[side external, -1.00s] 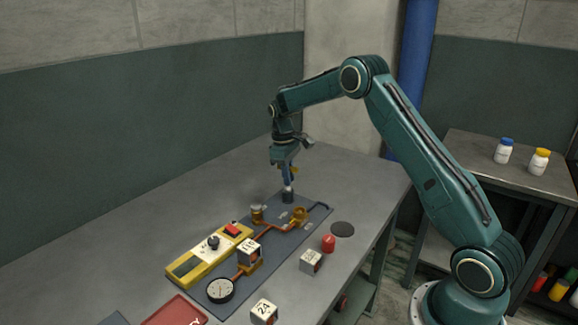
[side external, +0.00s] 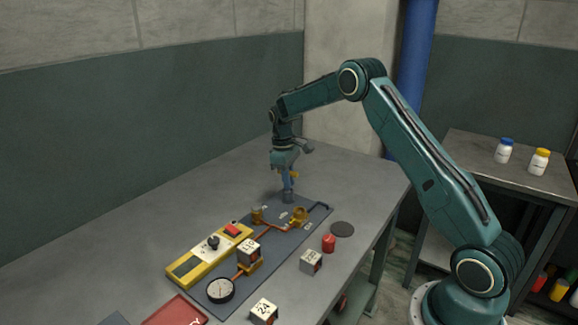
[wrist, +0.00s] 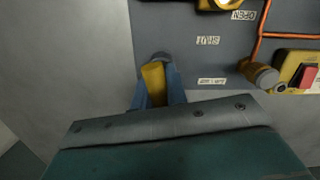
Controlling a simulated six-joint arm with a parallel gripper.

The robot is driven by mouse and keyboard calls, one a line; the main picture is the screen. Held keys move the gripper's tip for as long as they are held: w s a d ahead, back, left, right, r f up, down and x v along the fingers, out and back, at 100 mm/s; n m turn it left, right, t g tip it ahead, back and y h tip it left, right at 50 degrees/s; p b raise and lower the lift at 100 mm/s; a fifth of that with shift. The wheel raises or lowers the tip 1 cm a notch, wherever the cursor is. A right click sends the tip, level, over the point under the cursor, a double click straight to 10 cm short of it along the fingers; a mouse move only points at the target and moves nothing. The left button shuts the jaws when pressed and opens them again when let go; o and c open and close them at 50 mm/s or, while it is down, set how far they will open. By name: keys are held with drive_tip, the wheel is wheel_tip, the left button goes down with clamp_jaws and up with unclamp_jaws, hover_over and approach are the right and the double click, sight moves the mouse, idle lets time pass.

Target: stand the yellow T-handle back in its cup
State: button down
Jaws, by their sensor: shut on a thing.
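My gripper (side external: 288,181) is shut on the yellow T-handle (side external: 295,175), directly over the grey cup (side external: 288,197) at the far end of the dark panel. In the wrist view the yellow crossbar (wrist: 153,82) lies between my two blue fingers (wrist: 157,90). The grey cup rim (wrist: 161,56) shows just past it. In the side view the handle looks upright, with its lower shaft down in the cup. My fingers hide most of the shaft, so I cannot tell whether it touches the bottom.
The dark panel (side external: 270,243) carries copper pipes, brass valves (side external: 299,216), a round gauge (side external: 220,290) and a yellow unit with a red switch (side external: 232,230). A red object (side external: 329,243), a dark disc (side external: 342,229) and numbered cubes (side external: 311,261) lie nearby. The table left of the cup is clear.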

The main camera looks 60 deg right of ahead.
drive_tip(key=shift+f, duration=0.15)
drive_tip(key=c, duration=1)
unclamp_jaws()
drive_tip(key=shift+r, duration=3.55)
